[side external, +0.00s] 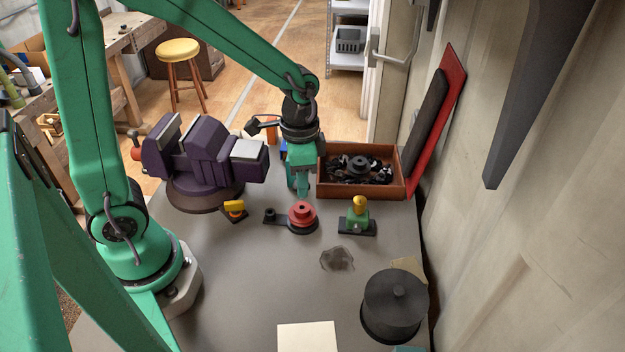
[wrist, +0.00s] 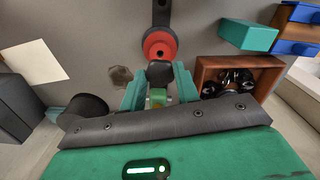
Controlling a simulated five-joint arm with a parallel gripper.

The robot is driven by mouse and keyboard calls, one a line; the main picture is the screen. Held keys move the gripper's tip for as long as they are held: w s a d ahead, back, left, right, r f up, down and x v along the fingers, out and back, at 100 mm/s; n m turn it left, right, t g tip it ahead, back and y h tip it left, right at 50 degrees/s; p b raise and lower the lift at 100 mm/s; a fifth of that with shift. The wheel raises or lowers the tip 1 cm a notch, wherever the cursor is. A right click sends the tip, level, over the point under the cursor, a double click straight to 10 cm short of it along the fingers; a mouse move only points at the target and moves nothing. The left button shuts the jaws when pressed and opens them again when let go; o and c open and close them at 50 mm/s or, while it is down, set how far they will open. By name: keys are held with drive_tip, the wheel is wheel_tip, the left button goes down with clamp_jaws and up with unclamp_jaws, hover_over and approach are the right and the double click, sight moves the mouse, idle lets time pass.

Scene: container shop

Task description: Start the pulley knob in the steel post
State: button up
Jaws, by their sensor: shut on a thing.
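A red pulley (side external: 302,215) lies on the bench on a dark arm (side external: 277,218). It also shows in the wrist view (wrist: 149,42), with a dark round centre. I cannot clearly make out the steel post at that centre. My gripper (side external: 303,190) points down just behind the pulley, in front of the brown box. In the wrist view its teal fingers (wrist: 160,80) are shut on a dark, blocky knob (wrist: 160,73), just below the pulley in the picture. The side view does not show the knob clearly.
A green fixture with a yellow top (side external: 358,213) stands right of the pulley. A yellow-topped piece (side external: 234,208) and the purple vise (side external: 210,160) are left. The brown box (side external: 335,192) holds dark parts. A black round container (side external: 395,305) stands front right.

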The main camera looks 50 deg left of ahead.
drive_tip(key=shift+f, duration=1.05)
drive_tip(key=shift+f, duration=1.3)
idle(1.3)
drive_tip(key=shift+m, duration=0.3)
drive_tip(key=shift+m, duration=4.4)
drive_tip(key=shift+m, duration=0.3)
